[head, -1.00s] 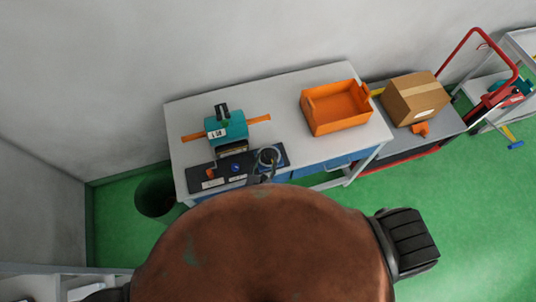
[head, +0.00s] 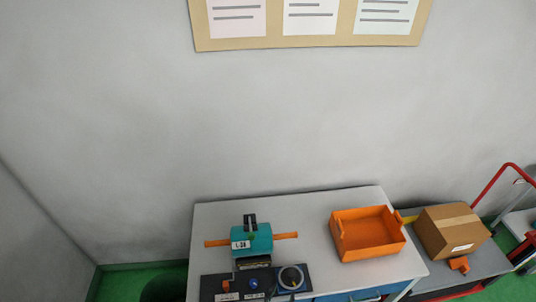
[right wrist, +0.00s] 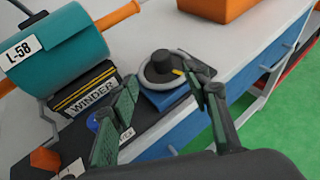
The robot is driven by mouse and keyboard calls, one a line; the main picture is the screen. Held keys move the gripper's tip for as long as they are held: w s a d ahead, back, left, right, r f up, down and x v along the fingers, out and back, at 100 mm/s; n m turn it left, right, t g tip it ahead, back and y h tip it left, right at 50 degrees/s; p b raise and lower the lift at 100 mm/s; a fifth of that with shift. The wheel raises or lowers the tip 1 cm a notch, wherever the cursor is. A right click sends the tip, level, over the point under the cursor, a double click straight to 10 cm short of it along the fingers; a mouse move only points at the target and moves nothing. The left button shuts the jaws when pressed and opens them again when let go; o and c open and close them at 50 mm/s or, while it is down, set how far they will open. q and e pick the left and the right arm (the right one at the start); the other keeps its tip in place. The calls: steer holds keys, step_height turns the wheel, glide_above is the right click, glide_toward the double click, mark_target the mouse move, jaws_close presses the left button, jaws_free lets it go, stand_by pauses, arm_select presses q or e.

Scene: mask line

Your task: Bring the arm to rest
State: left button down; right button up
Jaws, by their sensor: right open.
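My right gripper (right wrist: 162,76) shows in the right wrist view with its two fingers apart and nothing between the tips. Beyond the tips is a round dial with a black knob (right wrist: 161,64) on the winder's dark panel. I cannot tell from this view whether the fingers touch it. The teal winder (right wrist: 60,48), labelled L-58, stands at the left of that view. In the head view the winder (head: 252,240) and dial (head: 291,278) are at the lower middle, on the bench. My left gripper is not in view.
The grey bench (head: 310,208) stands against the wall and holds an orange bin (head: 367,250). A cardboard box (head: 449,230) is on a lower grey surface to the right, near a red-handled cart (head: 503,190). A notice board (head: 315,42) hangs above. Green floor shows bottom left.

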steer(key=s+d+f+m+g, duration=0.1)
steer(key=s+d+m+g, duration=0.3)
steer(key=d+m, duration=0.5)
steer(key=s+d+f+m+g, duration=0.2)
steer(key=s+d+m+g, duration=0.2)
steer(key=d+m, duration=0.5)
steer(key=s+d+r+m+y, duration=0.5)
steer(key=s+d+r+m, duration=0.3)
steer(key=m, duration=0.4)
step_height(320, 180, down, 36)
steer(key=a+g+y+b, duration=0.1)
steer(key=g+b, duration=0.1)
steer(key=b, duration=0.5)
steer(key=s+f+b, duration=0.3)
steer(key=s+f, duration=0.7)
steer(key=f, duration=0.2)
steer(key=s+f+n+g+b, duration=0.1)
steer(key=s+f+b, duration=0.2)
steer(key=s+f, duration=0.8)
step_height(320, 180, down, 2)
steer(key=shift+f, duration=0.2)
